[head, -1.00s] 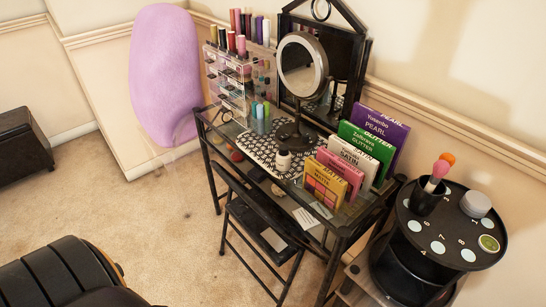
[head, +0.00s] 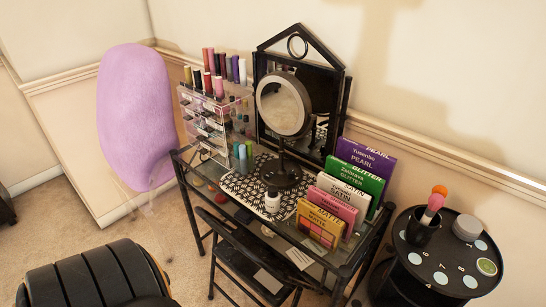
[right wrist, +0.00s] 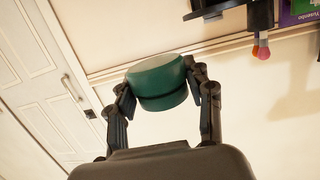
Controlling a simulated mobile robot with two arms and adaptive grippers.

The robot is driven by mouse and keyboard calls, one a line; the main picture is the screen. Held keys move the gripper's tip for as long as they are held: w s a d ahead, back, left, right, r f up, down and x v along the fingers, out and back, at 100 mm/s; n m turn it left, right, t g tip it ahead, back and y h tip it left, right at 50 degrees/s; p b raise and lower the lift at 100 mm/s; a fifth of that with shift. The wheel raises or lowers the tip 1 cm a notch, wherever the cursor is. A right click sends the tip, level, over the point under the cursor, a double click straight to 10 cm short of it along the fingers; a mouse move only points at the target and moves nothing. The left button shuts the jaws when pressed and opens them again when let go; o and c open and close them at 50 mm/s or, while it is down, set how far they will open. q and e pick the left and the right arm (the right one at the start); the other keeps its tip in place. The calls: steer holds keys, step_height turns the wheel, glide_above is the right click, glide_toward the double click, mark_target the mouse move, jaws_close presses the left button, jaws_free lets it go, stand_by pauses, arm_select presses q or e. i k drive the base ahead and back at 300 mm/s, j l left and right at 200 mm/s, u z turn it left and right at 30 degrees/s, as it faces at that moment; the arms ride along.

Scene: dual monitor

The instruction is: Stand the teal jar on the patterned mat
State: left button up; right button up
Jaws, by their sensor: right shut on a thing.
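The teal jar (right wrist: 158,83), a short round jar with a paler green lid and a dark band, is in the right wrist view. My right gripper (right wrist: 163,92) is shut on its sides and holds it in the air, tilted in that picture. The jar and right gripper do not show in the head view. The patterned mat (head: 237,186), black and white, lies on the glass-topped vanity table. A round mirror on a dark stand (head: 284,105) and a white bottle (head: 272,201) stand on it. My left gripper is in neither view.
Makeup boxes (head: 340,200) stand right of the mat. A clear drawer organizer (head: 215,120) with several tubes stands behind left. A black chair (head: 240,252) is at the table's front. A round black side table (head: 450,262) with a brush cup stands at right.

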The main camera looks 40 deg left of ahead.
mark_target(247, 193)
steer(key=j+z, duration=0.1)
steer(key=j, duration=0.45)
steer(key=j+z, duration=0.1)
steer(key=j, duration=0.4)
steer(key=k+j+z, duration=0.1)
steer(key=j, duration=0.45)
steer(key=k+j+z, duration=0.1)
steer(key=j, duration=0.4)
steer(key=k+j+z, duration=0.1)
steer(key=j, duration=0.45)
steer(key=k+j, duration=0.1)
steer(key=j, duration=0.85)
steer(key=k+j, duration=0.15)
steer(key=j, duration=0.35)
steer(key=k+j, duration=0.1)
steer(key=j, duration=0.35)
steer(key=k+j, duration=0.1)
steer(key=j, duration=0.4)
